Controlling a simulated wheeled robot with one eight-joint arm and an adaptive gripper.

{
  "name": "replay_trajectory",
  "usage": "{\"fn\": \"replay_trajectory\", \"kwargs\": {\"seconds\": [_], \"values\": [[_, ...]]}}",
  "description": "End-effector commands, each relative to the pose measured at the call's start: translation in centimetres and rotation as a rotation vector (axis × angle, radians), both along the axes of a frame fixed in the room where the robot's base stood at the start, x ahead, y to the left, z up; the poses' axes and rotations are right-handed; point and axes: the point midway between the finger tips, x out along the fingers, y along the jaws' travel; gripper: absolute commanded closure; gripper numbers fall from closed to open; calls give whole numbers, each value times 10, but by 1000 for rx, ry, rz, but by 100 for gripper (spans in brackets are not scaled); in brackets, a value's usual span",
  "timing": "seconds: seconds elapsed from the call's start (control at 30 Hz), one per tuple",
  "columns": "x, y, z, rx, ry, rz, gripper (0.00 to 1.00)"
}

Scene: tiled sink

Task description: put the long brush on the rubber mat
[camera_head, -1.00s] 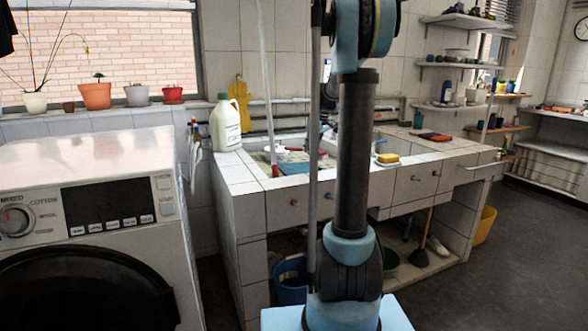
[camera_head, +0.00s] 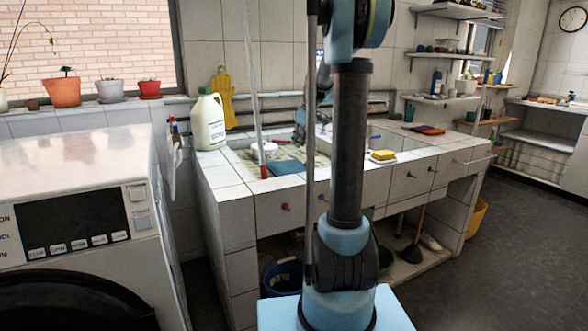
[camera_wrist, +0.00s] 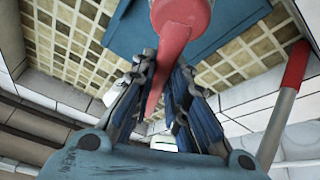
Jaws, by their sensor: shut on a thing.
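In the wrist view my gripper (camera_wrist: 160,95) is shut on a red tapering handle, which I take to be the long brush (camera_wrist: 178,40). Its wider end runs out of the top of the picture, so its head is hidden.
A white jug (camera_head: 206,122) and yellow sponge (camera_head: 383,155) are on the rim.

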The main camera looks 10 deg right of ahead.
Motion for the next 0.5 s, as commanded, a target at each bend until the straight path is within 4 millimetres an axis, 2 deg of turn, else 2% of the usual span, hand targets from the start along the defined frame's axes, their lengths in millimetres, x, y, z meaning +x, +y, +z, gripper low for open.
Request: {"fn": "replay_trajectory", "kwargs": {"seconds": [0.3,0.5], "values": [[0,2,-46,0,0,3,100],[0,2,-61,0,0,3,100]]}}
